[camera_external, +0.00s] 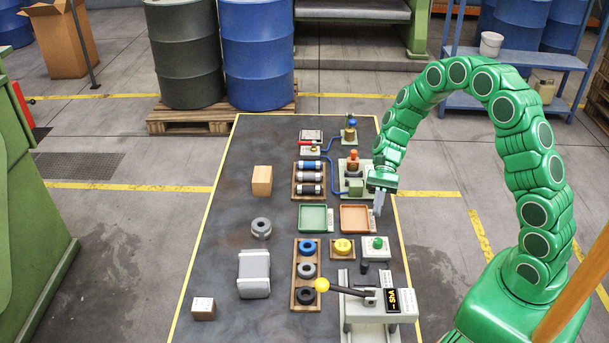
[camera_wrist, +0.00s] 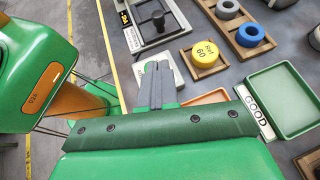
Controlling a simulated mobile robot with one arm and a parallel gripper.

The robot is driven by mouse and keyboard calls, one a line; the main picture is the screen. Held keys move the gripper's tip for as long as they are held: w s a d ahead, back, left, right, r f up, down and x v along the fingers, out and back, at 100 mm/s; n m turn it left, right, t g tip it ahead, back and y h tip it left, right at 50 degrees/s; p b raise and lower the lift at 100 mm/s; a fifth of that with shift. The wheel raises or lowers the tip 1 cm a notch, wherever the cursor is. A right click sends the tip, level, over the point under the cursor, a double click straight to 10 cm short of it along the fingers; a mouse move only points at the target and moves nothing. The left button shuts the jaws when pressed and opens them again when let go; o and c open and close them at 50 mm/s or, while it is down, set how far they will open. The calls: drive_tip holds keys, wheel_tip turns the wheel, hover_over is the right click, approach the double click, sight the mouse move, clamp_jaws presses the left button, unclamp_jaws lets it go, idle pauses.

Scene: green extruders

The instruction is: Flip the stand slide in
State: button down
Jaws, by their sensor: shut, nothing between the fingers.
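The grey stand (camera_external: 372,320) is at the front right of the dark table. A black lever with a yellow knob (camera_external: 322,285) lies across its top and points left. A black display with yellow characters (camera_external: 401,301) is at its right. In the wrist view the stand (camera_wrist: 147,37) is at the top, cut by the frame edge, with a dark round part (camera_wrist: 158,18) on it. I cannot tell which part is the slide or its position. My gripper (camera_external: 378,211) is shut and empty over the table's right edge, behind and apart from the stand. Its fingers (camera_wrist: 157,85) are together in the wrist view.
Near my gripper are an orange tray (camera_external: 356,218), a green tray (camera_external: 313,218) and a white box with a green button (camera_external: 375,248). The table's left side has bare room.

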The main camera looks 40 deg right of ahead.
drive_tip(key=shift+a, duration=0.1)
approach(366, 261)
drive_tip(key=f, duration=0.4)
drive_tip(key=shift+s+a+f, duration=0.1)
drive_tip(key=shift+s+a, duration=0.05)
drive_tip(key=shift+a, duration=0.1)
drive_tip(key=a, duration=0.1)
drive_tip(key=s+a, duration=0.1)
drive_tip(key=shift+s+a, duration=0.25)
drive_tip(key=shift+a, duration=0.1)
drive_tip(key=shift+s+a, duration=0.25)
drive_tip(key=shift+a, duration=0.2)
drive_tip(key=s+a, duration=0.7)
drive_tip(key=shift+s+a, duration=0.3)
drive_tip(key=shift+s, duration=0.05)
